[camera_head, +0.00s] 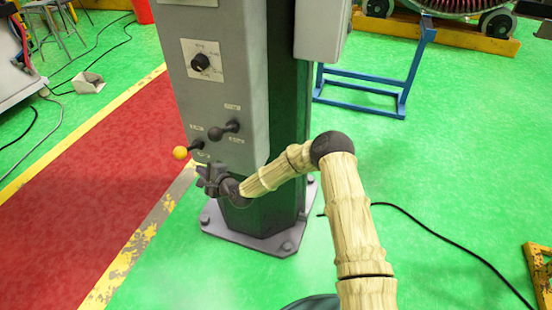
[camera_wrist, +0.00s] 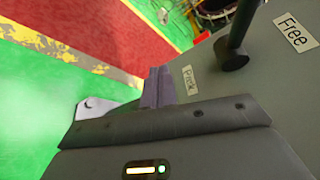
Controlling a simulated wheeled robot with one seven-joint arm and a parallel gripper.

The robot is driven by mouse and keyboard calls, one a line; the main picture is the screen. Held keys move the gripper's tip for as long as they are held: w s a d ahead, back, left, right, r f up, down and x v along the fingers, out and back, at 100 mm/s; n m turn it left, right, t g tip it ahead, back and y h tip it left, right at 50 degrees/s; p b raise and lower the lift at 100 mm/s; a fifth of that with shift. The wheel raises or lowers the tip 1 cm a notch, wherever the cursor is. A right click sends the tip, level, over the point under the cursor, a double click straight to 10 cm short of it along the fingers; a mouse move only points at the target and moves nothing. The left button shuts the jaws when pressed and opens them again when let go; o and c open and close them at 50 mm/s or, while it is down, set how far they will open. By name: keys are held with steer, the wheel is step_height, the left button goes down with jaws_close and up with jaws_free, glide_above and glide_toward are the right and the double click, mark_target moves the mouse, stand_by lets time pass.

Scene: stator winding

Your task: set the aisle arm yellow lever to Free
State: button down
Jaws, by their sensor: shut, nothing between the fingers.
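The yellow lever (camera_head: 180,152) has a yellow ball on a dark shaft. It sticks out to the left from the front of the grey column in the head view. In the wrist view its dark shaft and pivot (camera_wrist: 232,60) lie between the "Free" label (camera_wrist: 293,32) and a second, hard-to-read label (camera_wrist: 190,80). The ball is outside the wrist view. My gripper (camera_head: 207,175) is shut and empty, just below the lever near the lower label. Its fingers (camera_wrist: 158,88) appear apart from the lever, on the second label's side.
A second, black-knobbed lever (camera_head: 224,130) sits above and right of the yellow one. A rotary knob (camera_head: 200,62) is higher on the grey column (camera_head: 228,95). The column's bolted base plate (camera_head: 240,236) is below. Open floor lies left of the column, with a red aisle (camera_head: 85,205).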

steer(key=w+d+f+p+v, duration=0.1)
steer(key=p+v, duration=0.1)
steer(key=v, duration=0.8)
steer(key=s+d+r+n+g+h+p, duration=0.3)
steer(key=s+d+r+n+p, duration=0.1)
steer(key=d+r+n+p, duration=0.2)
steer(key=s+d+r+n+g+h+p, duration=0.3)
steer(key=d+r+p, duration=0.5)
steer(key=r, duration=0.5)
steer(key=s+d+n+h, duration=0.1)
steer(key=s+d+n, duration=0.1)
steer(key=shift+s+r+n+h, duration=0.3)
steer(key=shift+r+n, duration=0.05)
steer(key=shift+n, duration=0.05)
steer(key=shift+d, duration=0.1)
steer(key=s+d+r+n+g+h+p, duration=0.1)
steer(key=s+d+r+p, duration=0.4)
steer(key=r, duration=0.5)
steer(key=s+d+r+n+g+h+p, duration=0.1)
steer(key=s+d+r+h+p, duration=0.1)
steer(key=s+d+r+p, duration=0.3)
steer(key=s+d+r, duration=0.2)
steer(key=s+r, duration=0.2)
steer(key=r, duration=0.1)
steer(key=shift+s+n, duration=0.3)
steer(key=shift+s, duration=0.05)
steer(key=shift+r, duration=0.15)
